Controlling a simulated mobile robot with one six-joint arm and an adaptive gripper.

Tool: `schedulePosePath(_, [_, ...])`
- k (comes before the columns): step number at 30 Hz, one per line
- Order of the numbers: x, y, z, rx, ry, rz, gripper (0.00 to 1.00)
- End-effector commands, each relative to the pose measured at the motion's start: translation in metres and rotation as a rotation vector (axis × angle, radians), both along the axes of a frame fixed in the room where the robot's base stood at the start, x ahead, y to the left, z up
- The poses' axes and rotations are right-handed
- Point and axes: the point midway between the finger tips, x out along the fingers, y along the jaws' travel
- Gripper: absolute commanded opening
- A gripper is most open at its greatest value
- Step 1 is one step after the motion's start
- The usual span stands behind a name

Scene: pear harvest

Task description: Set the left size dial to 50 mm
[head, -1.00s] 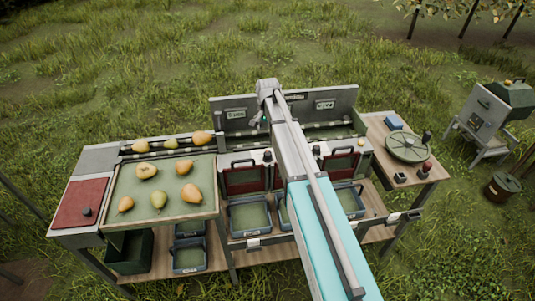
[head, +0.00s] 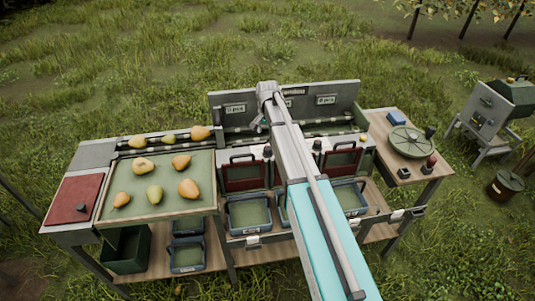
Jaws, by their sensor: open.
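The left size dial seems to be the small dark knob (head: 267,151) on the sorting bench, beside the left red panel; its setting is too small to read. A similar dark knob (head: 317,146) stands farther right, beside the right red panel. My arm reaches from the bottom of the head view over the bench. My gripper (head: 258,126) is small and partly hidden at the arm's far end, above and behind the left knob, apart from it. It is open, with nothing seen in it.
Several pears lie on the green tray (head: 170,206) at the left, with more on the rail behind. Blue crates (head: 233,219) stand below the red panels. A grey back panel (head: 292,104) rises behind my gripper. A side table (head: 430,171) is at the right.

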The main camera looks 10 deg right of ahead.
Motion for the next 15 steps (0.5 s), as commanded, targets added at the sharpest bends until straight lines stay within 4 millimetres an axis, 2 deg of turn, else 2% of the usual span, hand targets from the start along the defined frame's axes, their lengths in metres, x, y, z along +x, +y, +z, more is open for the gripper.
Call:
schedulePosePath(1, [0.000,0.000,-0.008,0.000,0.000,0.000,0.87])
schedulePosePath(15, [0.000,0.000,-0.044,0.000,0.000,0.000,0.87])
